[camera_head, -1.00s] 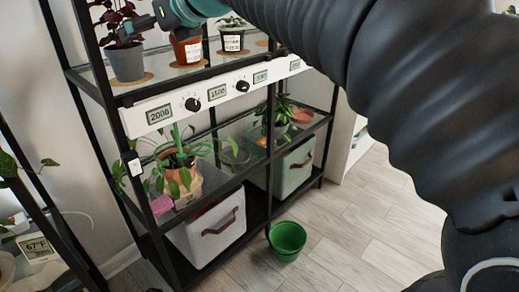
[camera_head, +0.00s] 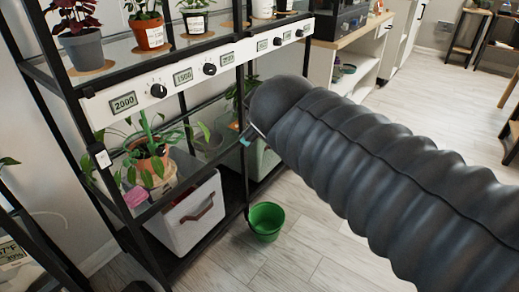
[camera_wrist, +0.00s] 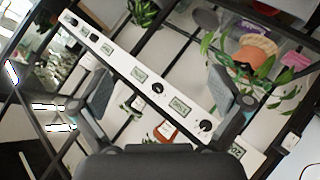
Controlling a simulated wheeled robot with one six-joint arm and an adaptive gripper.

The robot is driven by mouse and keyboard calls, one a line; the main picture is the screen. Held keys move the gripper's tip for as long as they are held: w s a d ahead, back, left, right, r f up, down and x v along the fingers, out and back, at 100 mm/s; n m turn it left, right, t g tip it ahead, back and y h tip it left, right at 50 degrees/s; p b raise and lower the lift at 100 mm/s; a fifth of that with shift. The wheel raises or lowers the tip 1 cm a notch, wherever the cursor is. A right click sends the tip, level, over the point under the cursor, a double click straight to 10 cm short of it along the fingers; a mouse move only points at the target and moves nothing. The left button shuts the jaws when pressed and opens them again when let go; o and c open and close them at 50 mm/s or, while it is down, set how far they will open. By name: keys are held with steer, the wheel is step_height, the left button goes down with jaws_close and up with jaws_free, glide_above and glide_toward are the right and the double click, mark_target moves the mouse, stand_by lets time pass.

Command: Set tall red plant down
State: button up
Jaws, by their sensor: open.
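The tall red plant (camera_head: 75,14) stands upright in a grey pot (camera_head: 84,50) on the upper shelf, at the left of the head view. The pot rests on a round cork mat (camera_head: 106,66); the plant's top is cut off by the frame. My gripper (camera_wrist: 160,88) is open, with nothing between its fingers in the wrist view. It is away from the red plant, lower and to the right. In the head view my arm hides most of it. I cannot make out the red plant in the wrist view.
An orange pot (camera_head: 148,36) and a white pot (camera_head: 195,22) stand right of the red plant. A control strip (camera_head: 180,76) lines the shelf front. A leafy plant (camera_head: 150,150) and a white bin (camera_head: 188,222) sit below. A green bucket (camera_head: 266,220) stands on clear floor.

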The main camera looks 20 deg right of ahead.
steer(key=s+a+f+m+g+y, duration=0.3)
steer(key=s+f+m+g, duration=0.2)
steer(key=s+f, duration=0.7)
step_height(320, 180, down, 2)
steer(key=shift+s+a+f+m+g, duration=0.1)
steer(key=shift+s+a+m+g, duration=0.25)
steer(key=shift+m, duration=0.35)
steer(key=shift+d, duration=0.1)
